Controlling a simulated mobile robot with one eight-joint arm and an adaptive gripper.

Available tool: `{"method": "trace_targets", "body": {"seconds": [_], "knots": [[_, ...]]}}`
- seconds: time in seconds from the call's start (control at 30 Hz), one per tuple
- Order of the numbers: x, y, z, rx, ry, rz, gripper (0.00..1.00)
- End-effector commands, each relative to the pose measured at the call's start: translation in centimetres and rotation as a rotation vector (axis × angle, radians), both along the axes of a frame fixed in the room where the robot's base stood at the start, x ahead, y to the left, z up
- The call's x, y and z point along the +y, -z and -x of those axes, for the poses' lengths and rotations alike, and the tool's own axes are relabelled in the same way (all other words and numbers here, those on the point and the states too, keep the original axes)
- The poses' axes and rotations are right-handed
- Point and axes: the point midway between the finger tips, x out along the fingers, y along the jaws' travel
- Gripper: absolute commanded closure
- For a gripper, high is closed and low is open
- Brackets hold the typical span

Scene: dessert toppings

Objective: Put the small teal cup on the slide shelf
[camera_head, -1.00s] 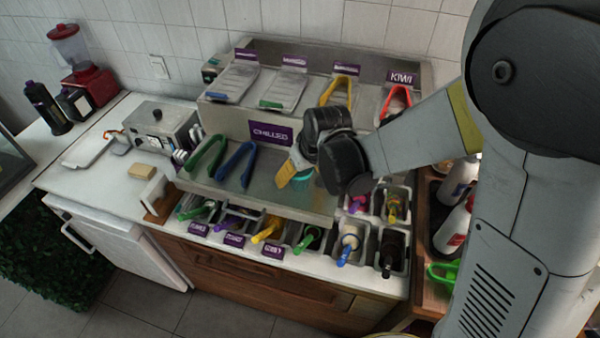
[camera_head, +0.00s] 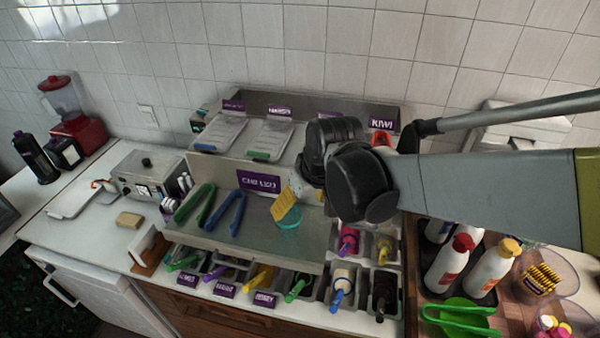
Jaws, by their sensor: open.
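The small teal cup (camera_head: 289,224) stands on the lower steel shelf (camera_head: 250,240), below the purple "CHILLED" sign and right of the blue tongs. My gripper (camera_head: 287,205) is open, with a yellow finger just above and partly in front of the cup's rim. The cup shows no tilt that I can make out. The black gripper body hides the shelf to the right of the cup, and the other finger is mostly hidden. I cannot tell whether the finger touches the cup.
Green tongs (camera_head: 195,205) and blue tongs (camera_head: 226,213) lean at the shelf's left. Topping bins with coloured handles line the front. Squeeze bottles (camera_head: 492,268) and a green bowl (camera_head: 462,316) stand at right. Lidded trays (camera_head: 268,138) sit on the upper tier.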

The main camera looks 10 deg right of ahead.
Motion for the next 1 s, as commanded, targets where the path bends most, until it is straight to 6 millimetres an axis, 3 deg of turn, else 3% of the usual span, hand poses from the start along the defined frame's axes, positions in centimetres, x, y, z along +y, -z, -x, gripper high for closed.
{"method": "trace_targets", "body": {"seconds": [0.17,0.3,0.5,0.7,1.0], "knots": [[-3.7,-2.7,3.0,-0.046,0.101,-0.007,0.19],[-7.7,-4.8,6.9,-0.107,0.225,-0.017,0.19],[-11.6,-5.6,11.6,-0.184,0.367,-0.029,0.19],[-13.1,-5.4,13.5,-0.219,0.427,-0.033,0.19],[-13.1,-5.4,13.5,-0.221,0.431,-0.035,0.19]]}}
